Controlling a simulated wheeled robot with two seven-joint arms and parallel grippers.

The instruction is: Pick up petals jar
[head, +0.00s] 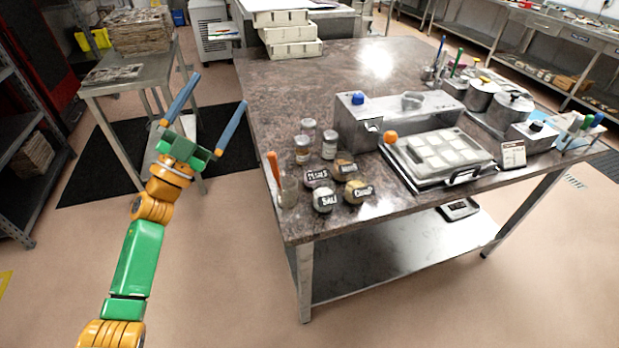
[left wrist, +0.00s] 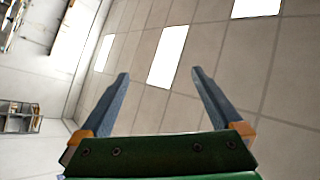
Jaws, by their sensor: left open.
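A group of small labelled jars stands at the near left corner of the dark stone-topped table. A jar with dark reddish contents (head: 317,179) has a black label that may read petals, but the letters are too small to be sure. Close around it are a jar of white contents (head: 326,200), a tan jar (head: 358,191) and a brownish jar (head: 345,167). My left gripper (head: 219,90) is open and empty, raised left of the table and apart from the jars. In the left wrist view its spread fingers (left wrist: 160,72) point at the ceiling.
Grey-lidded jars (head: 302,150) stand behind the group. A cup with an orange-handled tool (head: 288,190) is at its left. A metal box (head: 350,125) and a mould tray (head: 437,155) lie to the right.

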